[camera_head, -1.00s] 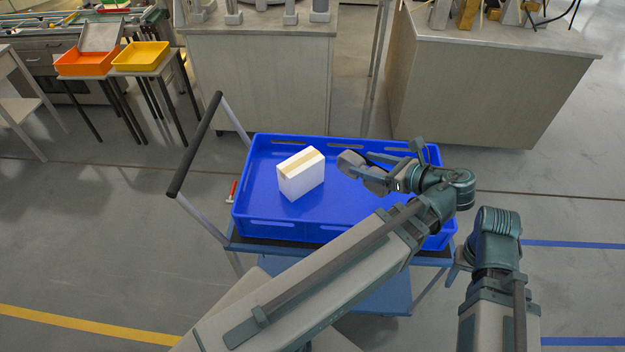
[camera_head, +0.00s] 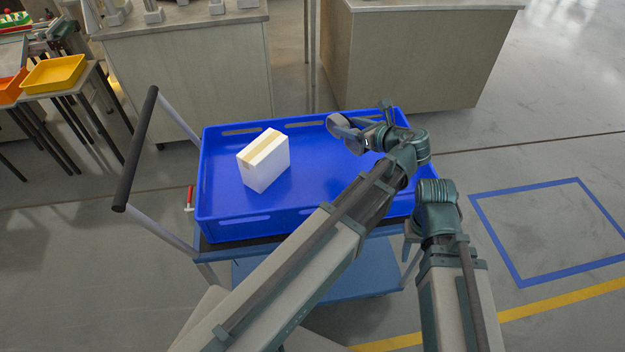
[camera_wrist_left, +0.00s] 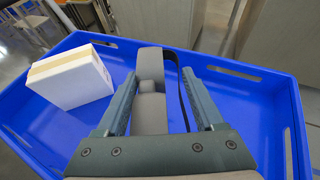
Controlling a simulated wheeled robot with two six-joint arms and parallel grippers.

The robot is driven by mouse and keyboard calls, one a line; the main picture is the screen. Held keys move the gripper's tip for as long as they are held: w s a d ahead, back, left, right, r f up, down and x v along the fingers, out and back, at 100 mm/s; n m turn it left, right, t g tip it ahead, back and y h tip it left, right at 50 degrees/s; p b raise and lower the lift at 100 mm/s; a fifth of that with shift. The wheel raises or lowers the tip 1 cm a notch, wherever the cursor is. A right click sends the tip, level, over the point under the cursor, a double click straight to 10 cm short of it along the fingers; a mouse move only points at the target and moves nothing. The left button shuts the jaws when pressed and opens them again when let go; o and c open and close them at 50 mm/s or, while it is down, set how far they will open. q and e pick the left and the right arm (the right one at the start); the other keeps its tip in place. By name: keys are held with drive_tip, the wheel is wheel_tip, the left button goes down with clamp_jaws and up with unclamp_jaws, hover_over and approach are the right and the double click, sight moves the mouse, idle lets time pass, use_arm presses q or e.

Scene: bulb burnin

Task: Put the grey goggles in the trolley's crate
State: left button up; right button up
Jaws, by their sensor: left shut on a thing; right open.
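The grey goggles (camera_head: 345,129) are held in my left gripper (camera_head: 362,137), over the far right part of the blue crate (camera_head: 232,228) on the trolley. In the left wrist view the goggles (camera_wrist_left: 150,88), with a dark strap, sit between the two fingers of my left gripper (camera_wrist_left: 158,100). The crate floor (camera_wrist_left: 50,126) shows beneath them; I cannot tell how high above it they are. My right gripper (camera_head: 409,238) is beside the crate's near right corner, mostly hidden by its own wrist; it is open.
A white box with a tan stripe (camera_head: 263,161) stands in the crate's left half. The trolley's dark handle (camera_head: 137,148) is at the left. Grey counters (camera_head: 410,60) stand behind. A yellow tray (camera_head: 54,73) is at far left. The floor at right is clear.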

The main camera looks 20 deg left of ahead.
use_arm(q)
drive_tip(key=shift+w+d+f+m+t, duration=0.15)
drive_tip(key=shift+w+d+f+m, duration=0.15)
drive_tip(key=shift+w, duration=0.25)
drive_tip(key=shift+w+d+f+m+t, duration=0.1)
drive_tip(key=shift+w+d+f+t, duration=0.1)
drive_tip(key=shift+w+f, duration=0.25)
drive_tip(key=b, duration=0.7)
hover_over(351, 163)
wheel_tip(351, 163, down, 6)
drive_tip(key=shift+s+f, duration=0.1)
use_arm(e)
wheel_tip(351, 163, down, 8)
drive_tip(key=shift+r, duration=0.2)
use_arm(q)
wheel_tip(351, 163, down, 4)
drive_tip(key=b, duration=0.3)
drive_tip(key=shift+r, duration=0.25)
use_arm(e)
wheel_tip(351, 163, down, 4)
drive_tip(key=shift+r, duration=0.15)
use_arm(q)
drive_tip(key=shift+f+b, duration=0.15)
drive_tip(key=shift+b, duration=0.2)
drive_tip(key=o, duration=1.4)
